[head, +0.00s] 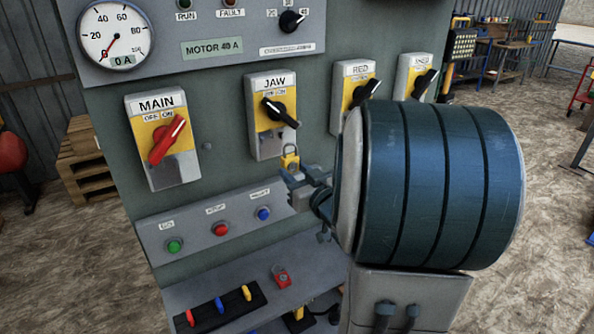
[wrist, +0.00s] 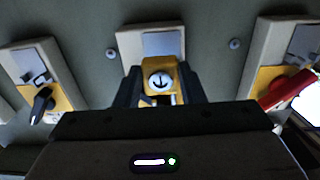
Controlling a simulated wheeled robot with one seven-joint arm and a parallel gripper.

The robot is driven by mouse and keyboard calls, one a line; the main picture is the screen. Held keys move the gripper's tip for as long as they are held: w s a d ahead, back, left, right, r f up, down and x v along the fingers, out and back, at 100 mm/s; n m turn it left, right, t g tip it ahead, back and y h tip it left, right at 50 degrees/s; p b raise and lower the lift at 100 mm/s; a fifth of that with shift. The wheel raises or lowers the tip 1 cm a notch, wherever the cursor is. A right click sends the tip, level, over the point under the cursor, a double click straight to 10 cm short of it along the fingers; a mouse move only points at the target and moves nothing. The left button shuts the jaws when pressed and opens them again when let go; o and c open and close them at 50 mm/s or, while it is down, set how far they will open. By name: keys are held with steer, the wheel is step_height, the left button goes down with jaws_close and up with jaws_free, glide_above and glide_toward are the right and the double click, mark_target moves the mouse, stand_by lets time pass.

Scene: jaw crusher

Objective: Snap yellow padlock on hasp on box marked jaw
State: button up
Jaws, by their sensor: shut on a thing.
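The box marked JAW (head: 262,140) is on the grey panel, with a black rotary handle turned diagonally down to the right. My gripper (head: 291,176) is shut on the yellow padlock (head: 290,161), holding it upright in front of the box's lower right part. In the wrist view the padlock (wrist: 161,68) sits between the two dark fingers (wrist: 160,92), its round keyhole face toward the camera. The JAW box (wrist: 150,43) shows just behind it. The padlock's shackle is too small to tell open or shut. I cannot make out the hasp or whether the padlock touches it.
The MAIN box (head: 176,170) with its red handle is to the left; the RED box (head: 350,88) is to the right. A sloped push-button strip (head: 190,232) and a shelf (head: 262,309) with a red padlock (head: 282,277) lie below.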

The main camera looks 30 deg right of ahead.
steer(key=shift+w+a+f+b, duration=0.1)
steer(key=shift+a+f+b, duration=0.1)
steer(key=shift+b, duration=0.1)
steer(key=shift+w+r+b, duration=0.15)
steer(key=shift+w+b, duration=0.5)
steer(key=shift+w, duration=2.2)
steer(key=shift+b, duration=0.35)
steer(key=shift+w, duration=0.25)
steer(key=shift+w, duration=0.25)
steer(key=shift+w+b, duration=0.4)
steer(key=shift+w, duration=0.35)
steer(key=o, duration=1.1)
